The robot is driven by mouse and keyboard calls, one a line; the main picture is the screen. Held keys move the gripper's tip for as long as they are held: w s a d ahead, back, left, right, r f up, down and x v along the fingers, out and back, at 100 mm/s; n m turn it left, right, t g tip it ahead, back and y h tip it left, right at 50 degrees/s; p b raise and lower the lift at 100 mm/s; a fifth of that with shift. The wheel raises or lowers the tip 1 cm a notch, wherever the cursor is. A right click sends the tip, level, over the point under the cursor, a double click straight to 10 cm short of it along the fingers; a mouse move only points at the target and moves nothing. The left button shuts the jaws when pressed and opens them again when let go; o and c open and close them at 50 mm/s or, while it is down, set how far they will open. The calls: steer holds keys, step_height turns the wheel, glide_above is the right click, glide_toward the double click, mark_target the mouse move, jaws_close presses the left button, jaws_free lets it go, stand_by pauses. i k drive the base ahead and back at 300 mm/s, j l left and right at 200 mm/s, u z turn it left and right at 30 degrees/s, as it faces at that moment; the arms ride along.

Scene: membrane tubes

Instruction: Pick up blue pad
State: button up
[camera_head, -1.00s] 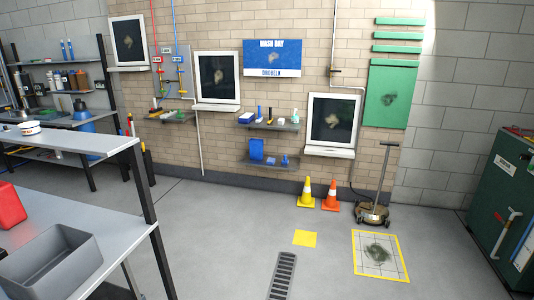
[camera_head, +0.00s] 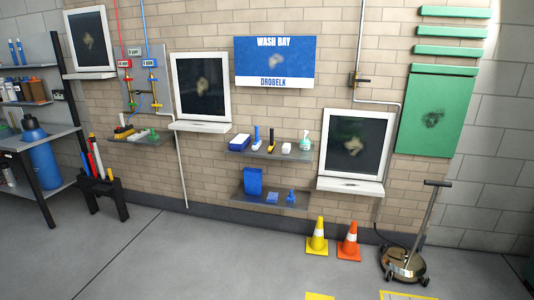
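Several blue things that could be the blue pad stand on two wall shelves, and I cannot tell for sure which it is. On the lower shelf (camera_head: 262,206) are a tall blue block or box (camera_head: 253,181), a small low blue piece (camera_head: 272,198) and a small blue item (camera_head: 290,195). On the upper shelf (camera_head: 270,154) a blue-and-white block (camera_head: 240,142) lies at the left end. My gripper is not in view.
A yellow cone (camera_head: 317,238), an orange cone (camera_head: 348,241) and a wheeled floor machine (camera_head: 403,262) stand right of the shelves. A black rack (camera_head: 103,195) and a blue cylinder (camera_head: 39,155) are at left. The floor (camera_head: 200,255) before the shelves is clear.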

mark_target(291, 199)
steer(key=i, duration=2.25)
